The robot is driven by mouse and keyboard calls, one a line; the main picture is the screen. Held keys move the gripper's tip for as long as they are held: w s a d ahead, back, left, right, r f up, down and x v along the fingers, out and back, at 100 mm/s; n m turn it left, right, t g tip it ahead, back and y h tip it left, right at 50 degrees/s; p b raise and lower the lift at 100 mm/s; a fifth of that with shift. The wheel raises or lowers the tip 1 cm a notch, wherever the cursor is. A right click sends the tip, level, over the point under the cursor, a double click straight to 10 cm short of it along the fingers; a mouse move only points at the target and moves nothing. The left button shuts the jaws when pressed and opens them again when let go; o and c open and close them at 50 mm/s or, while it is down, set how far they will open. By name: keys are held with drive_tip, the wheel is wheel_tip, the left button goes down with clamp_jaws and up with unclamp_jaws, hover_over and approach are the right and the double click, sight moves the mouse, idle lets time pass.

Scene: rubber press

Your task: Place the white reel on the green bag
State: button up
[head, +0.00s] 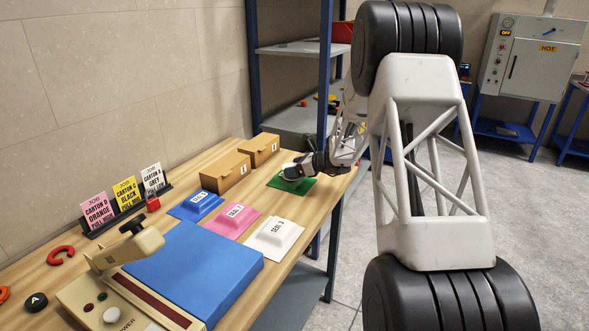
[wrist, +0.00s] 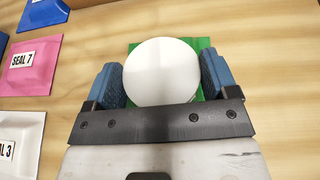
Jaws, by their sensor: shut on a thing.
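The white reel (wrist: 161,72) is between the two blue fingers of my gripper (wrist: 162,80) in the wrist view, and the gripper is shut on it. The reel lies over the green bag (wrist: 206,44), whose edges show around it. In the head view my gripper (head: 296,172) is at the far end of the table, over the green bag (head: 303,187), with part of the white reel (head: 288,171) showing. I cannot tell whether the reel touches the bag.
Blue, pink (head: 232,220) and white (head: 274,234) bags lie nearer on the wooden table. Two cardboard boxes (head: 225,172) stand along its back. A large blue block (head: 195,268) and a beige sealing machine (head: 125,250) fill the front. A shelf rack (head: 292,118) stands beyond the table.

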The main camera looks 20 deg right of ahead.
drive_tip(key=shift+f, duration=0.25)
drive_tip(key=o, duration=0.9)
drive_tip(key=shift+r, duration=0.1)
drive_tip(key=v, duration=1.2)
drive_tip(key=shift+a+r, duration=0.1)
